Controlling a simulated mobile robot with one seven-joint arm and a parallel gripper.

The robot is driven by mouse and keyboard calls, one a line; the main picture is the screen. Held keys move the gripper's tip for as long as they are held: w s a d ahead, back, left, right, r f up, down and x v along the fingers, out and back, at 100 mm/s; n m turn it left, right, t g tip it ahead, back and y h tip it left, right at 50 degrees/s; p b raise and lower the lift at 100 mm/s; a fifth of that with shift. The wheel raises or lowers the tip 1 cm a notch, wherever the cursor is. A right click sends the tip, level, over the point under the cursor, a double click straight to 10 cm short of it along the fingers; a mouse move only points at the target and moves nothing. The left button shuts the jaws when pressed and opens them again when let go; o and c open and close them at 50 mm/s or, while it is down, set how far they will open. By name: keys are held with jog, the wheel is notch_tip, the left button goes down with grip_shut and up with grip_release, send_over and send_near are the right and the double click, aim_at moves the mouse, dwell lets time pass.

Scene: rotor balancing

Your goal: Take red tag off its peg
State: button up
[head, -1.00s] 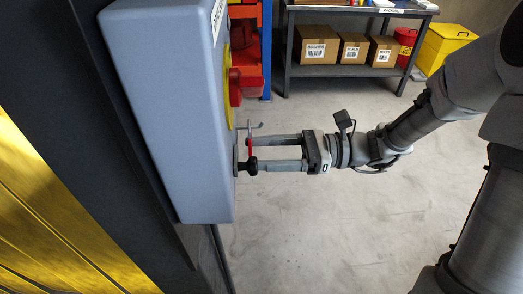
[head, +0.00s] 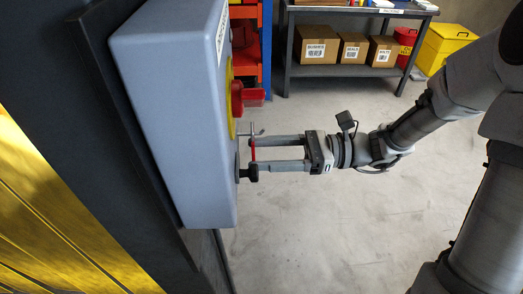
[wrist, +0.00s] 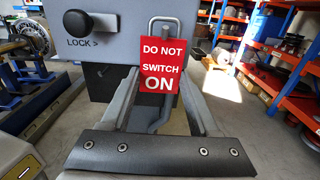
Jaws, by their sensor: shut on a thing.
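The red tag (wrist: 160,66) reads "DO NOT SWITCH ON" and faces the wrist camera, upright. In the head view it is a thin red strip (head: 254,149) seen edge-on. My gripper (head: 256,154) is shut on the tag, with one finger on each side of it. The grey peg (head: 252,134) sticks out from the grey box at the tag's top. Whether the tag still hangs on the peg is unclear.
The grey box (head: 170,120) bears a red handle (head: 246,98) on a yellow plate above the peg. A black knob (wrist: 78,22) marked "LOCK >" sits left of the tag, close to my finger.

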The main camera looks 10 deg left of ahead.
jog(key=p+v, duration=0.2)
jog(key=v, duration=0.4)
jog(key=shift+d, duration=0.3)
dwell(0.5)
